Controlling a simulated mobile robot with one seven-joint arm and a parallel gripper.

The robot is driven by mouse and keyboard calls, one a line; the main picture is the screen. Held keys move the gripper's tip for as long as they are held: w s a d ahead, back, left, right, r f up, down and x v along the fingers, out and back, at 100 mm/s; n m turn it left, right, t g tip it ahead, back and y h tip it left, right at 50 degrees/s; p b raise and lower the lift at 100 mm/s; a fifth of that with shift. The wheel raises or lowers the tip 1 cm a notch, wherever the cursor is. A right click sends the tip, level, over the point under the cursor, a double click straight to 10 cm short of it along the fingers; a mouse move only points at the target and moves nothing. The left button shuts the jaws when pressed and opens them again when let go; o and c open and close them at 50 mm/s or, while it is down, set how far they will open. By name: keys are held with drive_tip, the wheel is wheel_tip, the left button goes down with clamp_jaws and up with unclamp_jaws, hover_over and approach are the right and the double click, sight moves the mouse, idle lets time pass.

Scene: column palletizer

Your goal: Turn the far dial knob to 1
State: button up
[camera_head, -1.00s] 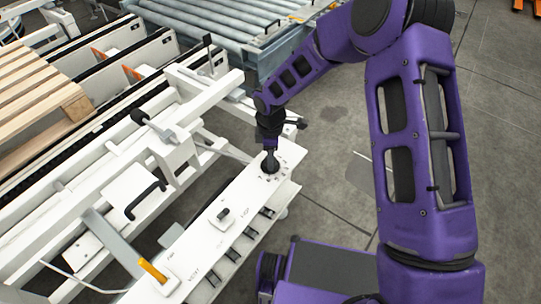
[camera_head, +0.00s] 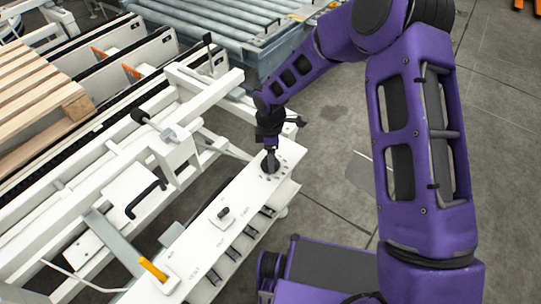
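The far dial knob (camera_head: 270,165) is a dark round knob at the far end of a white control panel (camera_head: 236,188). Small marks surround it, too small to read. My gripper (camera_head: 269,150) is right above the knob, pointing down, its tips at or touching the knob's top. The fingers are small and dark against the dark knob, so I cannot tell whether they are closed on it. Which mark the knob points to is also unclear.
A small black switch (camera_head: 224,212) and an orange lever (camera_head: 153,270) sit nearer on the panel. Several dark slots line its right edge. A white frame with a black handle (camera_head: 146,199) stands left. A wooden pallet (camera_head: 40,80) and rollers (camera_head: 215,22) lie behind. Floor at right is open.

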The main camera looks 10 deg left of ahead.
drive_tip(key=shift+r, duration=0.1)
wheel_tip(320, 180, up, 17)
drive_tip(key=p, duration=0.2)
idle(0.3)
drive_tip(key=shift+r, duration=0.1)
